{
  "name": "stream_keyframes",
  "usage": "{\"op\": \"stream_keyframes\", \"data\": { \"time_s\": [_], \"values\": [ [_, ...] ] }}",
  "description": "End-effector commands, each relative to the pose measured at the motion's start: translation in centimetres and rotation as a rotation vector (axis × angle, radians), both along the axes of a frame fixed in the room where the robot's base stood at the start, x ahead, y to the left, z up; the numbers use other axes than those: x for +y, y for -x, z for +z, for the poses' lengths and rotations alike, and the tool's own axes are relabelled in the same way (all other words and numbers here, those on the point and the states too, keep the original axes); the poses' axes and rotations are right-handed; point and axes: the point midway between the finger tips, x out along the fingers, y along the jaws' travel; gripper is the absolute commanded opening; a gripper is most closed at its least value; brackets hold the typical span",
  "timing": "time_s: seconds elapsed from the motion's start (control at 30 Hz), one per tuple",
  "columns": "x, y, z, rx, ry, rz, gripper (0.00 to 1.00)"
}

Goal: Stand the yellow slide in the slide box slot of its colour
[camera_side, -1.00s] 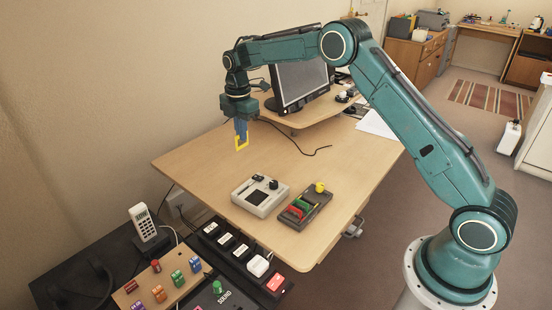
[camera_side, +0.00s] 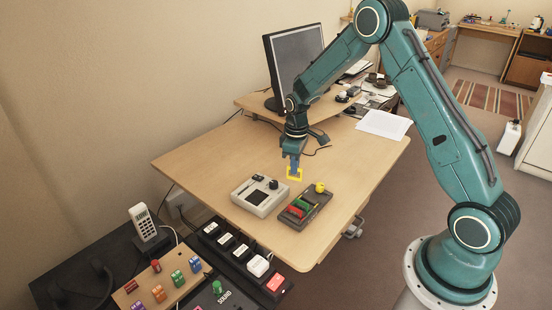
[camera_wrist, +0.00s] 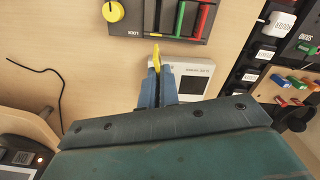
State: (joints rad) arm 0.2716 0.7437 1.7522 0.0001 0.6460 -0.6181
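The yellow slide (camera_side: 294,178) is an open square frame, held upright and seen nearly edge-on in the wrist view (camera_wrist: 156,56). My gripper (camera_side: 294,166) is shut on its upper edge; its blue fingers (camera_wrist: 157,84) also show in the wrist view. The dark grey slide box (camera_side: 317,212) lies on the desk, with a red and a green slide standing in it and a yellow knob (camera_side: 320,187) at its far end. The held slide is above the desk, near the far end of the box. The box also shows at the top of the wrist view (camera_wrist: 137,24).
A pale grey device (camera_side: 250,201) with a dark knob sits on the desk just left of the box. A monitor (camera_side: 296,62) stands on the raised shelf behind. A black cable lies behind my gripper. The desk's left part is bare.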

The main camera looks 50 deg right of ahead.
Motion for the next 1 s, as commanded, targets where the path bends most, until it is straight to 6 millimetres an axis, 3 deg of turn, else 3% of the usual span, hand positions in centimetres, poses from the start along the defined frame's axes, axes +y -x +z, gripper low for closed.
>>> {"op": "stream_keyframes", "data": {
  "time_s": [0.1,0.33,0.73,1.0],
  "values": [
    [-0.5,2.1,-0.8,0.002,0.000,-0.134,0.00],
    [-0.9,4.6,-1.7,0.001,0.000,-0.299,0.00],
    [-1.0,5.1,-2.1,0.000,0.000,-0.336,0.00],
    [-1.0,5.0,-3.5,0.001,0.000,-0.335,0.00]
  ]
}}
